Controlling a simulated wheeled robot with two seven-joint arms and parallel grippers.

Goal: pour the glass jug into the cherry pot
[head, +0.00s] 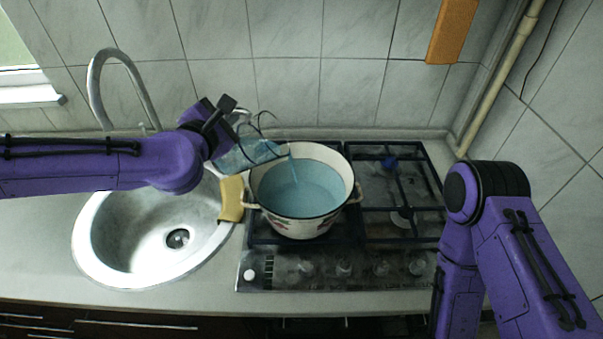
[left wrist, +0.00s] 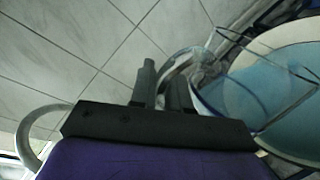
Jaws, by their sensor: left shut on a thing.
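The glass jug (head: 245,153) is tilted to the right beside and above the cherry pot's left rim, with blue liquid in it. A thin blue stream runs from its lip into the pot. The cherry pot (head: 308,222) is white enamel with a dark rim and red cherry decoration, upright on the hob, with blue liquid inside. My left gripper (head: 228,115) is shut on the jug's handle; the left wrist view shows its fingers (left wrist: 163,92) at the handle. My right arm shows at the right, but its gripper is out of view.
The gas hob (head: 400,235) has free burners right of the pot. A round steel sink (head: 120,268) with a tall tap (head: 92,80) lies left. A yellow cloth-like item (head: 231,200) sits between sink and pot. An orange board (head: 452,30) hangs on the tiled wall.

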